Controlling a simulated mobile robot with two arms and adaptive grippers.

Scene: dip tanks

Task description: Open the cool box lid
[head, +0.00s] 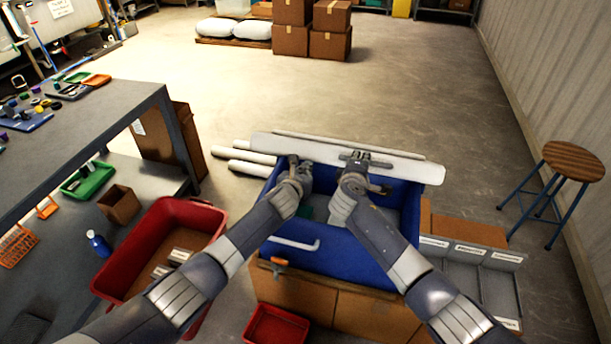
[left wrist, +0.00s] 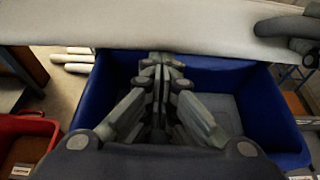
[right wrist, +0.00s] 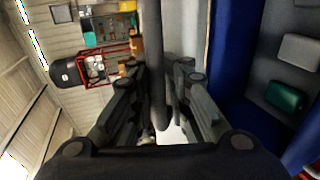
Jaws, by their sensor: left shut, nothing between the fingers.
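The cool box is a blue tub (head: 335,257) in front of me, with its top open to view. Its pale grey lid (head: 410,168) stands raised along the far side, tilted up. A dark handle (right wrist: 156,40) on the lid runs between the fingers of my right gripper (head: 357,168), which looks closed on it. My left gripper (head: 302,168) is shut and empty over the tub, just below and in front of the lid; its closed fingers show in the left wrist view (left wrist: 162,70). A green block (right wrist: 285,97) and a white block (right wrist: 300,50) lie inside the tub.
A red bin (head: 190,212) and a grey workbench (head: 130,98) stand left. White rolls (head: 240,153) lie behind the tub's left side. Grey compartments (head: 465,275) are at right, with a stool (head: 573,160) beyond. Floor behind the lid is clear up to stacked cartons (head: 330,43).

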